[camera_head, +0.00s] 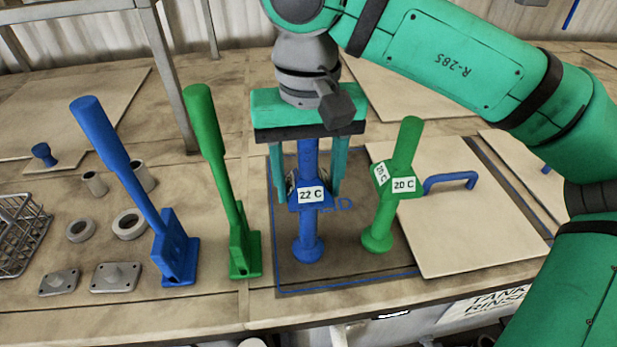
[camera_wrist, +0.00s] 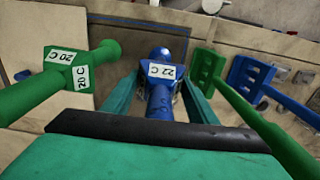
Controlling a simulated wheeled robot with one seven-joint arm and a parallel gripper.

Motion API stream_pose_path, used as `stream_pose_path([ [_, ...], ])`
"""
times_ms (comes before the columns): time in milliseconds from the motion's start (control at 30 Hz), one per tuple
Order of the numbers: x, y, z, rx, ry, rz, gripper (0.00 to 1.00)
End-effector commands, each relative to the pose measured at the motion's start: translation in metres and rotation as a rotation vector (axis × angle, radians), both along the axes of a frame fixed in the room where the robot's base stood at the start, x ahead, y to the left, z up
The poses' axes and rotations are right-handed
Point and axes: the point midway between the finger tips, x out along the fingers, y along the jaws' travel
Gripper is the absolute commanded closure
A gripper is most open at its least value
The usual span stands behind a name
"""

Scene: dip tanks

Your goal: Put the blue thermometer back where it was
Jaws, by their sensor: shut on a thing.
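The blue thermometer (camera_head: 308,225) with a "22 C" label is upright on or just above a dark mat outlined in blue (camera_head: 345,283). I cannot tell whether its round foot touches the mat. My gripper (camera_head: 309,190) points down and is shut on its upper part, one finger on each side. In the wrist view the blue thermometer (camera_wrist: 168,100) lies between the fingers, with its label facing up in the picture. A green thermometer (camera_head: 390,205) labelled "20 C" stands on the same mat, just right of it; it also shows at left in the wrist view (camera_wrist: 68,70).
A green lever (camera_head: 222,180) and a blue lever (camera_head: 140,190) stand left of the mat. Small metal rings and flanged plates (camera_head: 117,277) lie farther left beside a wire basket (camera_head: 18,240). A pale lid with a blue handle (camera_head: 450,183) lies to the right.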

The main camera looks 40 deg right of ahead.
Motion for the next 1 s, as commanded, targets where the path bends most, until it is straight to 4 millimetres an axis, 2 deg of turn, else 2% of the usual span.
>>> stream_pose_path([
  [33, 0.0, 0.0, -0.001, 0.001, -0.001, 0.001, 1.0],
  [67, 0.0, 0.0, -0.002, 0.0, 0.0, 0.001, 0.43],
  [100, 0.0, 0.0, -0.002, 0.0, 0.0, 0.001, 0.33],
  [133, 0.0, 0.0, -0.002, 0.0, 0.0, 0.0, 0.29],
  [433, 0.0, 0.0, -0.001, 0.0, 0.0, 0.001, 0.29],
  [567, 0.001, 0.001, 0.007, 0.001, -0.001, 0.002, 0.29],
  [667, 0.001, 0.001, 0.022, -0.001, -0.001, 0.002, 0.29],
  [1000, 0.001, 0.001, 0.09, -0.003, -0.001, 0.0, 0.29],
])
